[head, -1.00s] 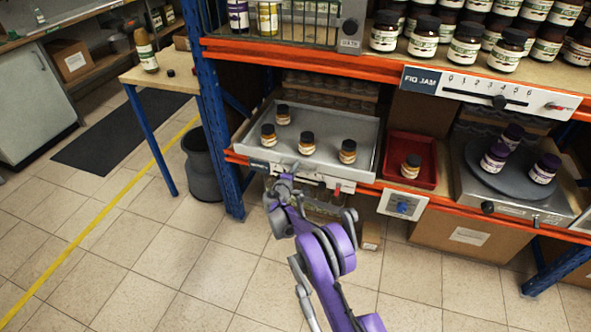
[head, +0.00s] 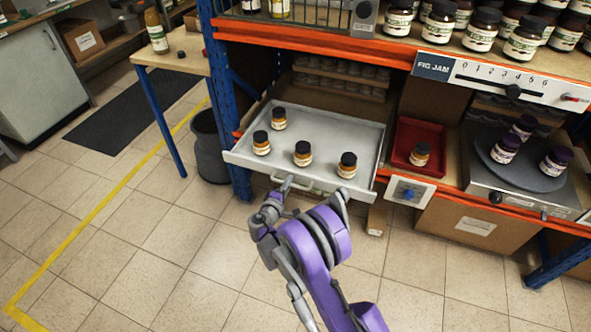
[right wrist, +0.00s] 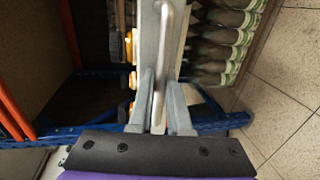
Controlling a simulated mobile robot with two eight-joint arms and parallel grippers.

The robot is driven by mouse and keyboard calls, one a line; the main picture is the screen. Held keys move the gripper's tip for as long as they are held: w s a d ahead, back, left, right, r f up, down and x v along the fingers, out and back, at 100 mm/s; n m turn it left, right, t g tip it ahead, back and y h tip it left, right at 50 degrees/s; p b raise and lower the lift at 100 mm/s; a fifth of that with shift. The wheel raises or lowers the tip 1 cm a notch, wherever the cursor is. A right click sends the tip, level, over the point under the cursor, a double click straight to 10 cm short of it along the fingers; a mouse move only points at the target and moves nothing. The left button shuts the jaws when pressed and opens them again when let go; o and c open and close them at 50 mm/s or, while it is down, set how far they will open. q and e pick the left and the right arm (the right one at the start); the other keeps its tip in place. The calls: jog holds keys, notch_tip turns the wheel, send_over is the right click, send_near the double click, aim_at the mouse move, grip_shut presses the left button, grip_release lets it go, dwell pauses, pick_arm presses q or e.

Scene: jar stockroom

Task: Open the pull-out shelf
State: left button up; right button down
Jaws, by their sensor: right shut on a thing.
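The pull-out shelf (head: 222,172) is a grey metal tray in the lower bay of the rack, with several small dark-lidded jars (head: 303,153) standing upright on it. It sticks out in front of the orange beam. My right gripper (head: 284,188) is at its front edge, shut on the shelf's handle (head: 296,185). In the right wrist view the handle (right wrist: 176,48) is a pale bar, and the fingers (right wrist: 158,108) sit on both sides of it. My left gripper is not in view.
A red tray (head: 402,140) with one jar and a turntable scale (head: 508,170) stand to the right. A blue post (head: 228,110) and a grey bin (head: 208,150) are on the left. The tiled floor in front is clear.

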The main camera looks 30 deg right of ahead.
jog(key=f+v, duration=0.1)
jog(key=v, duration=0.6)
jog(key=shift+s+a+f, duration=0.15)
jog(key=shift+a+f, duration=0.05)
jog(key=shift+f, duration=0.05)
jog(key=c, duration=1.2)
grip_release()
jog(key=shift+o, duration=0.2)
jog(key=p+v, duration=0.1)
jog(key=v, duration=1)
